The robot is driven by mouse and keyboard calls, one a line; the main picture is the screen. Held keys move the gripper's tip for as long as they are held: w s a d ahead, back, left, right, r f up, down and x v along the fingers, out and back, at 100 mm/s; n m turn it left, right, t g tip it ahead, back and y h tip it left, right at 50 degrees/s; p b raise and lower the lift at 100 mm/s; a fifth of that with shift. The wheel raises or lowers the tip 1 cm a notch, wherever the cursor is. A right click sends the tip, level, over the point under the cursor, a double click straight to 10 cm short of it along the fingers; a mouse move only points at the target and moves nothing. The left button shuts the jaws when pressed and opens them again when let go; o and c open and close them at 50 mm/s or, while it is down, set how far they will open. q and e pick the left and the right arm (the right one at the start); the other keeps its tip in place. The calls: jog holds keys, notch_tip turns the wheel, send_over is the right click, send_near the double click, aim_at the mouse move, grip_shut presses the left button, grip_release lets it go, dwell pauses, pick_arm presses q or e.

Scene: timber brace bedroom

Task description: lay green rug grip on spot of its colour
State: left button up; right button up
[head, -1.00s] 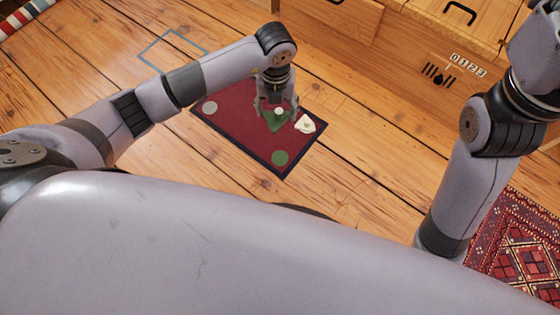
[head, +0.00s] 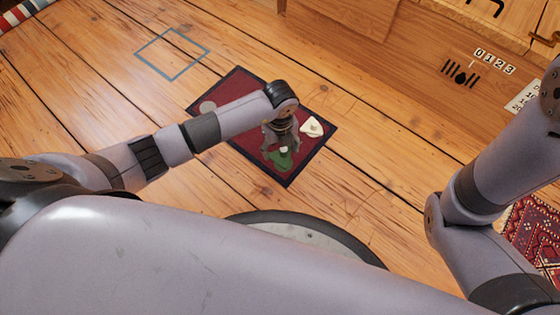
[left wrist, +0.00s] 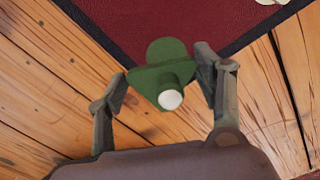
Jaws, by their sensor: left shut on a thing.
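My left gripper (head: 281,146) is shut on the green rug grip (left wrist: 163,84), a small piece with a white-tipped knob, seen between the fingers in the left wrist view. In the head view it is over the near corner of the dark red rug (head: 246,142). A rounded green patch (left wrist: 166,49) shows just beyond the grip's body; it looks like the green spot, largely covered. I cannot tell whether the grip touches the rug. My right gripper is out of view.
A cream rug grip (head: 312,127) sits near the rug's right corner. A blue-grey square outline (head: 172,54) marks the bare floor. A wooden cabinet (head: 420,50) stands behind; a patterned rug (head: 535,235) lies right.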

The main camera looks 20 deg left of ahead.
aim_at(280, 157)
pick_arm(q)
notch_tip(280, 157, down, 6)
jog(key=b, duration=0.3)
jog(key=shift+r, duration=0.35)
jog(key=o, duration=1.1)
jog(key=shift+o, duration=0.2)
